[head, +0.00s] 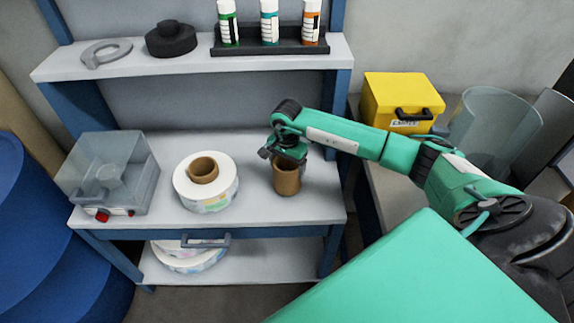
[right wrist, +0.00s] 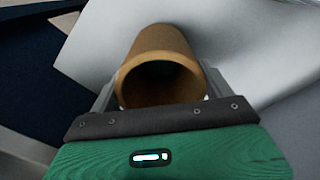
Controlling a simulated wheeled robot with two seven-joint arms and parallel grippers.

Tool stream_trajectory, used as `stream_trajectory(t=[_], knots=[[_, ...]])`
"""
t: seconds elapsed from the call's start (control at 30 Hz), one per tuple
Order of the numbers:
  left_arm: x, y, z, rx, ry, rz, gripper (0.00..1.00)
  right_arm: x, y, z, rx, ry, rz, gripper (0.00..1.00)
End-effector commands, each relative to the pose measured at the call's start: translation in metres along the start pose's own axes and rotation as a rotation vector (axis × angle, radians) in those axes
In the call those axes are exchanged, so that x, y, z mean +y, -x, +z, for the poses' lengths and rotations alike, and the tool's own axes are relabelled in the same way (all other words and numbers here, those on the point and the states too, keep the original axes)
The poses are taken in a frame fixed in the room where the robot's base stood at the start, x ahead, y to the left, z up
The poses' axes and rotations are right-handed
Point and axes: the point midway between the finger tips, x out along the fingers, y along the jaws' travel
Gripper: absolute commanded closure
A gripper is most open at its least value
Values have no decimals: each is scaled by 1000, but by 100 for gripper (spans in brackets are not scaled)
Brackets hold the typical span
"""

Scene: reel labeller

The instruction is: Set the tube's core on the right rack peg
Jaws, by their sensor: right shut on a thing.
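A brown cardboard core (head: 287,179) is upright at the right part of the middle shelf in the head view. My right gripper (head: 287,158) is at its upper end, shut on it. I cannot tell whether its lower end touches the shelf. In the right wrist view the open end of the core (right wrist: 160,60) sits between the two fingers (right wrist: 160,95). I cannot make out a rack peg in either view. My left gripper is not in view.
A white label roll (head: 219,190) with its own brown core stands left of the held core. A clear-lidded box (head: 108,176) is further left. The upper shelf (head: 130,65) holds a rack with three bottles. A yellow box (head: 398,100) and clear cylinder (head: 492,115) stand right.

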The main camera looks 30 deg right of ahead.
Motion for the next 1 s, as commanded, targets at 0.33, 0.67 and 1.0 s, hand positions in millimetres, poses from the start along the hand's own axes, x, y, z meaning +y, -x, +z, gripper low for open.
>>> stream_trajectory(t=[0.33, 0.67, 1.0], knots=[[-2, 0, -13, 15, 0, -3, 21, 0, -2, 0, 0, 0, 0, 42], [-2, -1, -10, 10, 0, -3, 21, 0, -2, 0, 0, 0, 0, 0], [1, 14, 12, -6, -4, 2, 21, 0, 46, -1, 2, 0, -1, 0]])
